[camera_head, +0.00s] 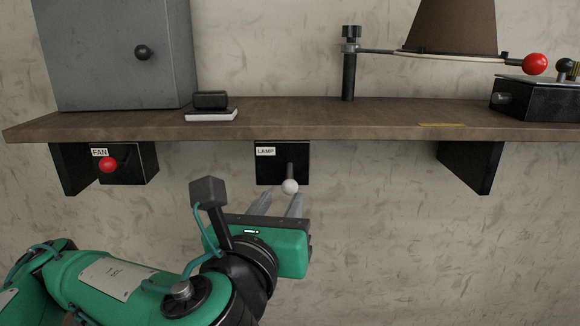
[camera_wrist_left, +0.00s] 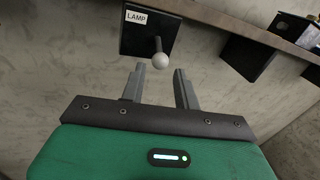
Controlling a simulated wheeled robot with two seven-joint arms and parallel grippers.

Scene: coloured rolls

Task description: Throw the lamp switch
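The lamp switch is a black box (camera_head: 268,168) labelled LAMP, fixed under the shelf's front edge. Its lever ends in a white ball knob (camera_head: 290,186), which hangs low at the box's lower edge. My left gripper (camera_head: 278,204) is just below the knob, its two grey fingers apart and pointing up at the box. In the left wrist view the knob (camera_wrist_left: 161,61) shows just beyond the fingertips (camera_wrist_left: 159,69), between them in the picture, with nothing held. Whether a finger touches it cannot be told. My right gripper is not in view.
A FAN switch box (camera_head: 130,164) with a red knob (camera_head: 108,165) hangs at the left. Black brackets (camera_head: 470,165) support the wooden shelf (camera_head: 330,120). A grey cabinet (camera_head: 110,60), a brown lampshade (camera_head: 453,27) and a black device (camera_head: 535,99) are above. Wall space right of my gripper is clear.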

